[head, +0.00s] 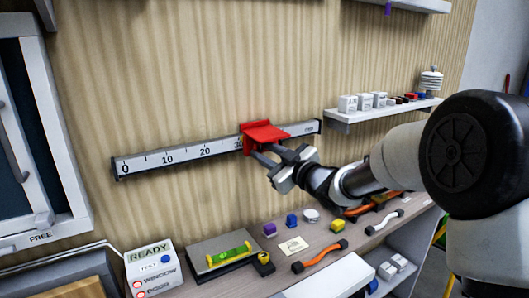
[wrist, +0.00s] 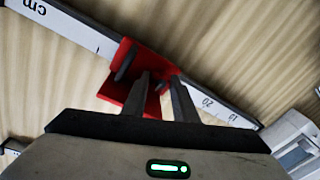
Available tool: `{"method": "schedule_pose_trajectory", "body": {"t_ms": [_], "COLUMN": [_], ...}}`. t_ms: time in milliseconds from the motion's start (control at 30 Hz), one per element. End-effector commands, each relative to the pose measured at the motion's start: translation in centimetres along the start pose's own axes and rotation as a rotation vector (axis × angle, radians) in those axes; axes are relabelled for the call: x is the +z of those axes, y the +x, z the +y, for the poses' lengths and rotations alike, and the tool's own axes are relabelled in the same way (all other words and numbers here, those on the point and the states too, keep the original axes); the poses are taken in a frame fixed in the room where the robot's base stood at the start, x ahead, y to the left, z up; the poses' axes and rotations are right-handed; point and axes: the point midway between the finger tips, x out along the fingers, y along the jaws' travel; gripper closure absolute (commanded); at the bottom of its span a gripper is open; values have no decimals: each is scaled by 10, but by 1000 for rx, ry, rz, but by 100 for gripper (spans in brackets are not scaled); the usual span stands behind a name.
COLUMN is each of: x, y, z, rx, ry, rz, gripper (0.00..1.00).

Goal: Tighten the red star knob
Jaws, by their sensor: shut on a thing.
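In the wrist view the red slider (wrist: 127,92) straddles the ruler (wrist: 82,28). There my gripper (wrist: 160,79) is shut on a red part at the slider's front. I cannot make out a star shape; the fingers hide much of this part, so I cannot tell for sure that it is the knob.
A bench (head: 343,238) below holds a spirit level (head: 228,256), small coloured blocks and orange-handled tools. A READY box (head: 149,262) stands at the lower left. A wall shelf (head: 380,111) with white boxes is right of the ruler. A window (head: 25,130) is at the left.

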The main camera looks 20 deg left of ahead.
Motion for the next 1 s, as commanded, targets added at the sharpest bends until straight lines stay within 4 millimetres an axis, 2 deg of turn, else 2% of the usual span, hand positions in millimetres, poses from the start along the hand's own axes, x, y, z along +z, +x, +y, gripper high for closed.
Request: {"method": "schedule_pose_trajectory", "body": {"t_ms": [267,1000], "x": [1,2], "y": [-1,0], "z": [0,-3], "rx": [9,42], "ry": [175,873], "rz": [14,78], "gripper": [96,96]}}
